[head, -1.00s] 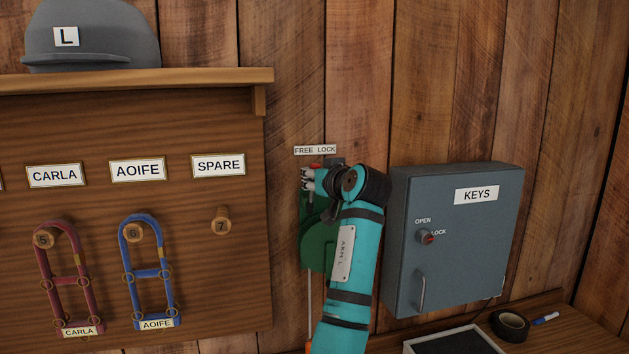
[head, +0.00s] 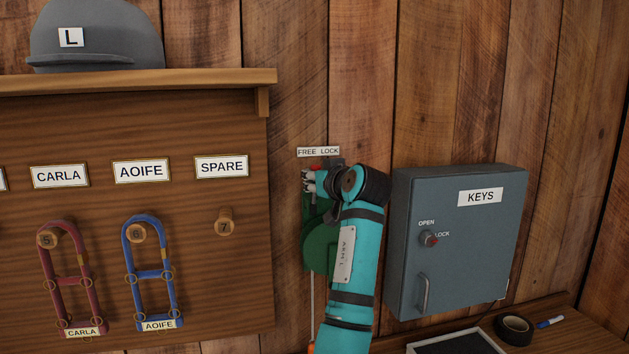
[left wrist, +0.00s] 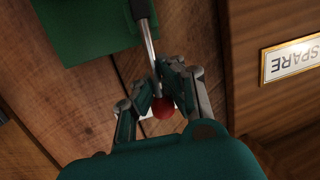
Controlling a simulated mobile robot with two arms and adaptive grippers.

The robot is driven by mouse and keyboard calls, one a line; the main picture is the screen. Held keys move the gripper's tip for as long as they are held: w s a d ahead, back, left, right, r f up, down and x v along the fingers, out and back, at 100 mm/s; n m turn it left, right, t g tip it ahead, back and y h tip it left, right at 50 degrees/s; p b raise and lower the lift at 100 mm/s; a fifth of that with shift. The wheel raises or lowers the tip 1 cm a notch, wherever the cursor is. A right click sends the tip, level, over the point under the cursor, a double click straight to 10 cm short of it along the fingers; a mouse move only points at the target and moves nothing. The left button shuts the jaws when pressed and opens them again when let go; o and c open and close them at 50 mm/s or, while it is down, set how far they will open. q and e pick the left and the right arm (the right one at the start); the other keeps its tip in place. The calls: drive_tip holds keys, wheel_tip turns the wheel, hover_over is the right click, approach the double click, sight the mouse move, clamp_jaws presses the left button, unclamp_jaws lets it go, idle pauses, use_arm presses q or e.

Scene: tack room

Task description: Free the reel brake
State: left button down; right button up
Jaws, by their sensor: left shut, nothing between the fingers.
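The green reel (head: 318,250) is on the plank wall under the FREE LOCK label (head: 318,152), partly hidden by my left arm. The brake lever is a metal rod (left wrist: 149,45) with a red knob (left wrist: 164,107), seen in the left wrist view; the red knob (head: 316,167) barely shows in the head view below the label. My left gripper (head: 308,183) is at the lever, just below the knob. In the left wrist view its fingers (left wrist: 160,78) are shut, close by the rod; I cannot tell whether they touch it. My right gripper is out of view.
A grey KEYS cabinet (head: 458,245) stands close to the right of my left arm. A wooden peg board (head: 200,265) with red (head: 74,285) and blue (head: 152,280) halters is at left. Black tape (head: 514,329) and a marker (head: 550,322) lie on the shelf at lower right.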

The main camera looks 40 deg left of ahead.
use_arm(q)
drive_tip(key=c, duration=2)
unclamp_jaws()
drive_tip(key=shift+s+r, duration=0.1)
drive_tip(key=shift+r, duration=0.3)
drive_tip(key=o, duration=0.6)
drive_tip(key=shift+s, duration=0.2)
drive_tip(key=shift+f, duration=0.1)
drive_tip(key=shift+w+d+f, duration=0.1)
drive_tip(key=v, duration=1.2)
